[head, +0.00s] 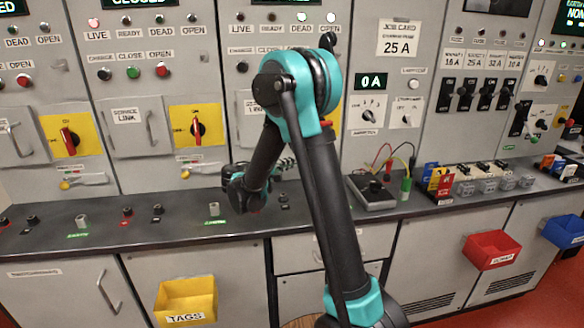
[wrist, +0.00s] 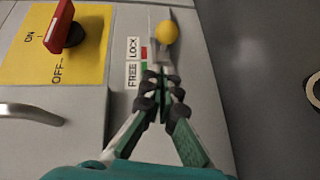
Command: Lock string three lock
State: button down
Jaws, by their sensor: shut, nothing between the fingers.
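The lock's yellow knob (wrist: 167,32) shows in the wrist view on a pale metal strip, beyond the LOCK end of the FREE/LOCK label (wrist: 133,62). A red and a green mark sit beside the label. My gripper (wrist: 163,76) is shut and empty. Its fingertips are just below the knob in the picture, close to the strip; I cannot tell whether they touch it. A red rotary handle (wrist: 62,26) sits on a yellow ON/OFF plate (wrist: 20,60) at upper left. In the head view my arm hides this lock and most of its panel.
Panels to the left carry red handles (head: 197,128) and locks with yellow knobs (head: 66,185). A dark counter ledge (head: 130,235) runs below. A metal door handle (wrist: 30,113) is at left in the wrist view.

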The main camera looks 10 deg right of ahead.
jog(key=v, duration=1)
jog(key=shift+a, duration=0.15)
